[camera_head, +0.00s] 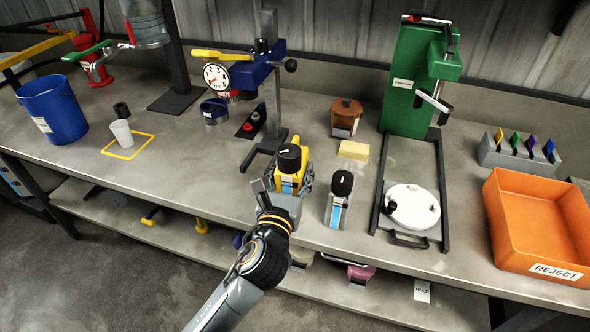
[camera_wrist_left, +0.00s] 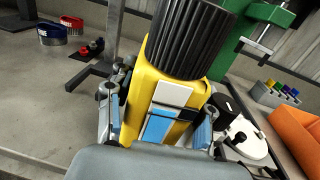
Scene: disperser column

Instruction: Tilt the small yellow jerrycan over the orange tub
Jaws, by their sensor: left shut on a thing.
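The small yellow jerrycan (camera_head: 293,178) has a black ribbed cap and a blue and white label. It looks upright at the bench's front edge in the head view. My left gripper (camera_head: 284,198) is shut on it. In the left wrist view the yellow jerrycan (camera_wrist_left: 170,88) fills the middle, with a finger on each side of it. I cannot tell whether its base touches the bench. The orange tub (camera_head: 535,222), labelled REJECT, stands at the right end of the bench, well apart from the jerrycan. Its edge shows in the left wrist view (camera_wrist_left: 298,137). My right gripper is in neither view.
A grey jerrycan (camera_head: 339,200) stands just right of the yellow one. Then comes the green disperser column (camera_head: 408,85) with a white lid (camera_head: 412,207) in front. A blue press (camera_head: 262,75) rises behind. A yellow sponge-like block (camera_head: 354,150) lies on the bench.

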